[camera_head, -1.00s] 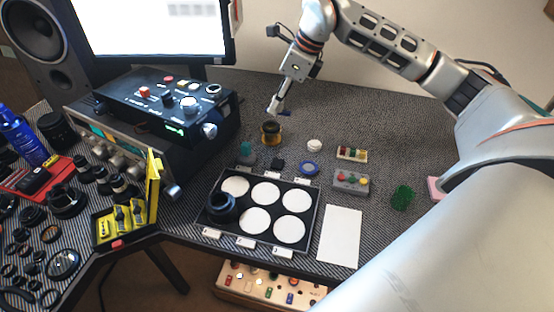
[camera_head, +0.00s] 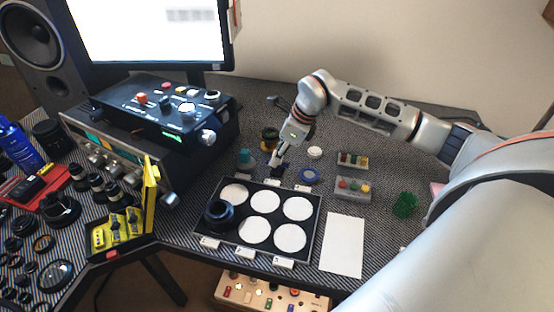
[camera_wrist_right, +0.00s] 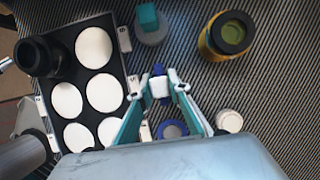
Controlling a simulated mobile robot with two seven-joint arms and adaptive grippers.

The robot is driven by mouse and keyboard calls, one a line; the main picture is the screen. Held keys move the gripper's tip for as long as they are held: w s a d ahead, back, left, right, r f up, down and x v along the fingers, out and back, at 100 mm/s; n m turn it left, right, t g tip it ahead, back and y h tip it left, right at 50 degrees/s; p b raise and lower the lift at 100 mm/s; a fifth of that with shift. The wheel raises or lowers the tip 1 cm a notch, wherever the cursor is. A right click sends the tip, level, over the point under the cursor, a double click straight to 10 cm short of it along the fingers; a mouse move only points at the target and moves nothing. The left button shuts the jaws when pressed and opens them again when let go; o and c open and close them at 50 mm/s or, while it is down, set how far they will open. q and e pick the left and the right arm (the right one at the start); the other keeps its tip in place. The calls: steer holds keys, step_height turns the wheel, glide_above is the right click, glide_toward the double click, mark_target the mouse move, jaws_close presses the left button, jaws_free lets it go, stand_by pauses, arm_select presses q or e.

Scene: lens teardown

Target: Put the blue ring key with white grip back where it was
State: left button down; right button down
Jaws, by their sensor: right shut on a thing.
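The key with the white grip and a dark blue part (camera_wrist_right: 158,88) is between the fingertips of my right gripper (camera_wrist_right: 160,91) in the right wrist view. In the head view the right gripper (camera_head: 278,166) points down just behind the black tray, and the key is mostly hidden there. The gripper is shut on the white grip; I cannot tell whether the key touches the table. A separate blue ring (camera_head: 309,175) lies flat to the right of the gripper and also shows in the wrist view (camera_wrist_right: 172,130). My left gripper is not in view.
A teal-topped piece (camera_head: 245,156), a yellow-black cylinder (camera_head: 270,138) and a white cap (camera_head: 315,152) stand close by. Button blocks (camera_head: 352,187) and white paper (camera_head: 342,245) lie right.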

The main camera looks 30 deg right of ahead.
steer(key=shift+f, duration=0.65)
steer(key=shift+f, duration=0.45)
steer(key=shift+f, duration=0.1)
steer(key=c, duration=1.9)
jaws_free()
